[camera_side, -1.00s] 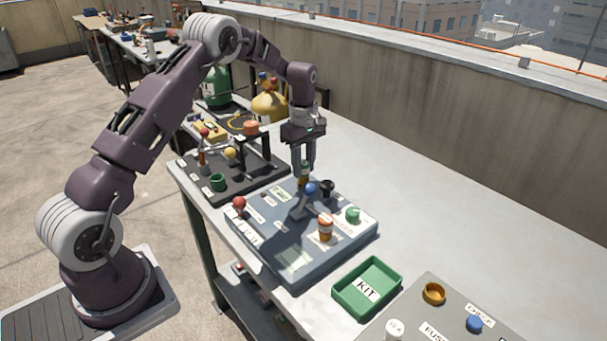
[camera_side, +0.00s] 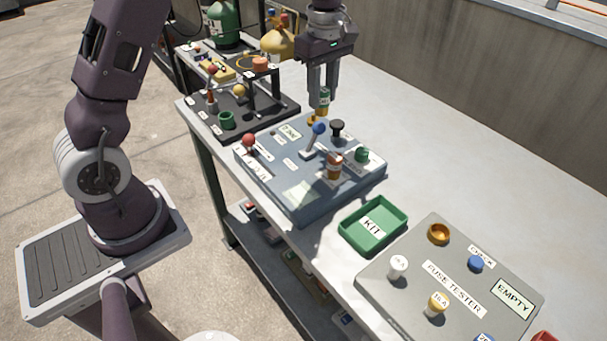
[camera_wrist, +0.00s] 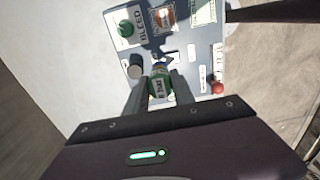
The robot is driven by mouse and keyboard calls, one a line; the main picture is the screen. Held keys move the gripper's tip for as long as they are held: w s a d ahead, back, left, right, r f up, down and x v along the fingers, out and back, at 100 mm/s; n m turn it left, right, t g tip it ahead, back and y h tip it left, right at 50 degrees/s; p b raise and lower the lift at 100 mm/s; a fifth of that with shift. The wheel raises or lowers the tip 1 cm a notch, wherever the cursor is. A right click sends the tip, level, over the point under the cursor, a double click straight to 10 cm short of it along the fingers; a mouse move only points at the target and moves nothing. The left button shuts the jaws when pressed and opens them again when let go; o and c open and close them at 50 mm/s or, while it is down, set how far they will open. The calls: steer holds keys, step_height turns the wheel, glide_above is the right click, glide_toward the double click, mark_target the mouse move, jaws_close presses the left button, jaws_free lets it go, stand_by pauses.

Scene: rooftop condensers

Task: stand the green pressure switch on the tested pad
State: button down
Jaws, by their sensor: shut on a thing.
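My gripper (camera_side: 323,88) is shut on the green pressure switch (camera_side: 323,98), a small green cylinder with a white label and a brass-coloured lower end. It holds the switch upright above the back of the blue-grey panel (camera_side: 262,180). The wrist view shows the switch (camera_wrist: 160,84) between the fingers, its label seeming to read "6 bar". A pale green pad (camera_side: 290,131) lies at the panel's back and another (camera_side: 301,192) at its front. Their lettering is too small to tell which is the tested pad.
An orange-red labelled switch (camera_side: 334,166) stands near the front pad. A blue-knobbed lever (camera_side: 319,128), black knob (camera_side: 337,128), green knob (camera_side: 362,154) and red knob (camera_side: 249,140) rise from the panel. The green KIT tray (camera_side: 346,238) and fuse tester (camera_side: 385,265) are nearer.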

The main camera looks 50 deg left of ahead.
steer(key=s+d+f, duration=0.1)
steer(key=s+d, duration=0.7)
steer(key=s, duration=0.3)
steer(key=f, duration=0.9)
steer(key=shift+s+f, duration=0.3)
steer(key=shift+s, duration=0.1)
steer(key=shift+f, duration=0.25)
steer(key=c, duration=1.1)
jaws_free()
steer(key=shift+f, duration=0.15)
steer(key=shift+o, duration=0.2)
